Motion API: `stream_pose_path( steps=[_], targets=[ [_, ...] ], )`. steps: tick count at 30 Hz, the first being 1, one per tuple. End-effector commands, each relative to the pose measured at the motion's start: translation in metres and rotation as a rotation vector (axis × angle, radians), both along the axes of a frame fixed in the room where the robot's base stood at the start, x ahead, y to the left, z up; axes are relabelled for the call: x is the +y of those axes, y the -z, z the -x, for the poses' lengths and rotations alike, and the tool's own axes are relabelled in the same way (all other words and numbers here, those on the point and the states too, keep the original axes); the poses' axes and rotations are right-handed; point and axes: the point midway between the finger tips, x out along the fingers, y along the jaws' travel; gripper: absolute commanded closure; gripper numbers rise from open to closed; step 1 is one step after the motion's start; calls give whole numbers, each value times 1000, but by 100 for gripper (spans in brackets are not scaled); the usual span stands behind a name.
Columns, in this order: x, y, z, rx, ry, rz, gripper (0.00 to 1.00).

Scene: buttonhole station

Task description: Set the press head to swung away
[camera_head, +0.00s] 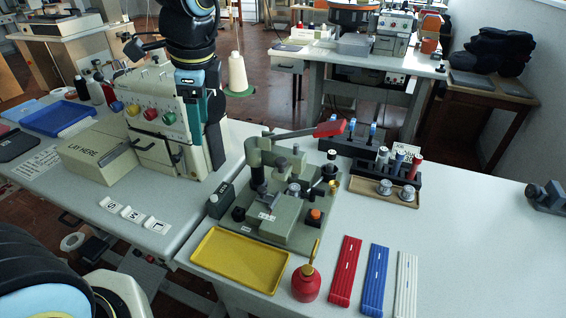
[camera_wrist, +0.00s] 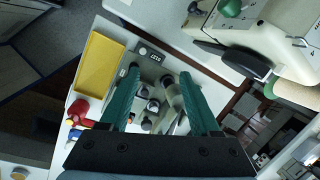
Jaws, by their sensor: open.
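The press (camera_head: 285,205) is a grey-green machine on a flat base plate at the middle of the table. A post stands at its back left, and a long lever with a red grip (camera_head: 329,129) reaches up to the right. Whether its head is over the work spot or turned aside I cannot tell. My gripper (camera_head: 215,158) hangs to the left of the press, above the table and apart from it. In the wrist view my gripper (camera_wrist: 160,75) has its two teal fingers spread, with nothing between them; the press (camera_wrist: 150,108) shows beyond, partly hidden by them.
A yellow tray (camera_head: 239,260), a red oil can (camera_head: 306,283) and red, blue and white strips (camera_head: 345,271) lie in front. A dark rack (camera_head: 385,160) and a tray with spools (camera_head: 384,192) stand behind right. A sewing machine (camera_head: 160,125) is close left.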

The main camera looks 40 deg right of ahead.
Motion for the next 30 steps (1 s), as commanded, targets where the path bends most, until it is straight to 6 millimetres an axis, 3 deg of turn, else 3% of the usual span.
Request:
stream_pose_path(
  steps=[1, 9, 16, 23, 30],
  targets=[
    [-15, 3, 10, -12, 115, -20, 37],
    [-79, -5, 68, -93, 731, -159, 37],
    [-111, -13, 110, -159, 1091, -254, 37],
    [-118, -10, 118, -176, 1179, -283, 37],
    [-121, 26, 103, -173, 1175, -286, 37]
  ],
)
